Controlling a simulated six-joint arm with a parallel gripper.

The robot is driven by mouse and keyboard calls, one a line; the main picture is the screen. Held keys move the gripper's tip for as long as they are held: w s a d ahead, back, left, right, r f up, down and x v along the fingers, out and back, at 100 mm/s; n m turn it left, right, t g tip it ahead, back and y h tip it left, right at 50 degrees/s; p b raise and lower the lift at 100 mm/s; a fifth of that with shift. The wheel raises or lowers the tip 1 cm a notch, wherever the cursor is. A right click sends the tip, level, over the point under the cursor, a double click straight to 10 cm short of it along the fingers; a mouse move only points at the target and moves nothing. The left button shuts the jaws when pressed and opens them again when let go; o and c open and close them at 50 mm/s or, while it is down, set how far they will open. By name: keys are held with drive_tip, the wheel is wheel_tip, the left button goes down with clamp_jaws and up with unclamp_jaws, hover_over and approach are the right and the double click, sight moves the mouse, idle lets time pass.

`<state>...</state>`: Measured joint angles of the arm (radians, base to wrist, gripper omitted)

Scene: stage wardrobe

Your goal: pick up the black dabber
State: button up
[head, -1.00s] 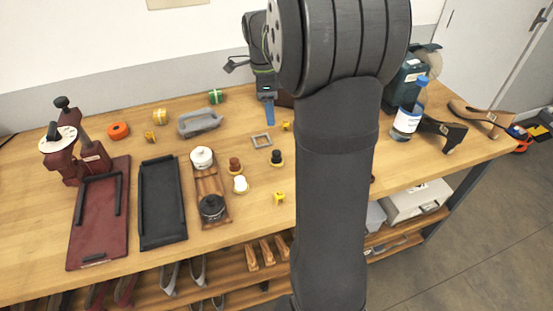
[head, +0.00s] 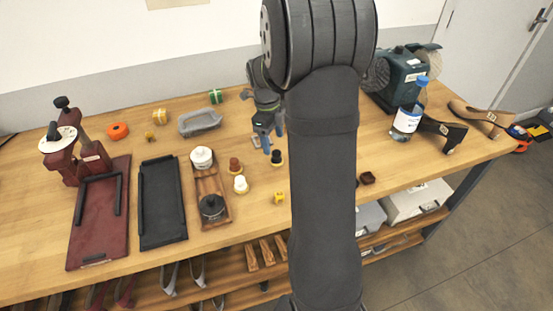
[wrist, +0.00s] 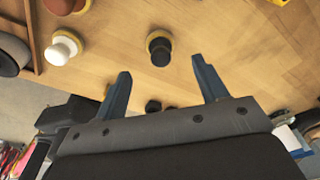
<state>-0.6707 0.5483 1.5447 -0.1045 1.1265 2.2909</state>
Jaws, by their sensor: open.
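The black dabber (head: 277,158) stands upright on the wooden table, with a yellowish base. In the wrist view the dabber (wrist: 159,50) lies just beyond the fingertips, roughly centred between them. My gripper (head: 273,137) is open and empty, with blue fingers close to the dabber on its far side in the head view. In the wrist view the open gripper (wrist: 161,68) shows a finger on each side and a clear gap between them. I see no contact with the dabber, and the exact height above the table is hard to tell.
A brown dabber (head: 235,164) and a white dabber (head: 240,185) stand to the left. A small yellow piece (head: 279,198) lies nearer the front edge. A bottle (head: 406,122) stands at right.

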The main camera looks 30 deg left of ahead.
drive_tip(key=shift+d+f, duration=0.2)
drive_tip(key=shift+f, duration=0.95)
drive_tip(key=shift+d+f, duration=0.2)
drive_tip(key=shift+f, duration=0.9)
drive_tip(key=shift+d+f, duration=0.2)
drive_tip(key=shift+f, duration=0.95)
drive_tip(key=c, duration=1)
